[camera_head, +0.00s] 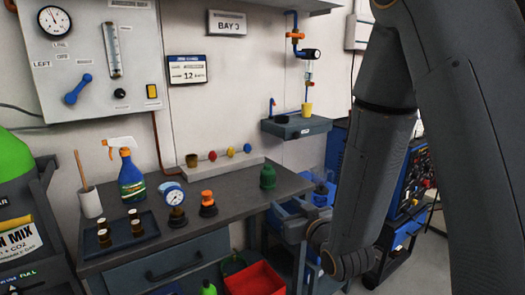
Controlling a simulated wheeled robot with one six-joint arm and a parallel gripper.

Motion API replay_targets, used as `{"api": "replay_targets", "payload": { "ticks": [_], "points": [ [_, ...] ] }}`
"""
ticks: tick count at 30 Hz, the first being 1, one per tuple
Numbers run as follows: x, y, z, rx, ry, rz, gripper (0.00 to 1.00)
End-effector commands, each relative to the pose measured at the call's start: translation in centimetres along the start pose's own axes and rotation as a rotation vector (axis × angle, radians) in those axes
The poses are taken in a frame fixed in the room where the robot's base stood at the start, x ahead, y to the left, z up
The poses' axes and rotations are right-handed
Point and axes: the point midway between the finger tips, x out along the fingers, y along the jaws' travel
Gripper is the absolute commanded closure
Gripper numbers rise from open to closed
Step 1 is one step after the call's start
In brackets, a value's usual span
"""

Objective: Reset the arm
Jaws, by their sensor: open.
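My arm (375,180) fills the right side of the view, with its forearm hanging down to the wrist (345,262). My gripper (296,226) is at the wrist's left side, beyond the right end of the workbench. It is open and small in the picture, and I see nothing held in it. The dark jaws overlap blue things behind them, so their exact outline is hard to make out.
The workbench (235,207) carries a spray bottle (131,178), a gauge (175,205), an orange-topped fitting (208,204) and a green piece (267,177). A red bin (254,279) is below. A small wall shelf (297,128) is behind. A blue machine (415,180) stands behind my arm.

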Motion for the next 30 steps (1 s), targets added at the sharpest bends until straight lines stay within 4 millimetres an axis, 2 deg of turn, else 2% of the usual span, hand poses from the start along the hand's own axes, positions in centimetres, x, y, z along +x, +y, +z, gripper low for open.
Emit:
{"api": "replay_targets", "payload": {
  "ticks": [8, 14, 17, 21, 27, 30],
  "points": [
    [-1.2, 2.4, 2.5, 0.006, -0.222, 0.067, 0.57],
    [-4.7, 4.8, 5.5, 0.043, -0.5, 0.142, 0.57],
    [-7.4, 5.5, 6.8, 0.074, -0.65, 0.174, 0.57],
    [-12.0, 5.8, 8.2, 0.129, -0.858, 0.211, 0.57],
    [-19.5, 5.0, 8.7, 0.223, -1.14, 0.24, 0.57],
    [-22.5, 4.2, 8.4, 0.265, -1.248, 0.242, 0.57]
  ]
}}
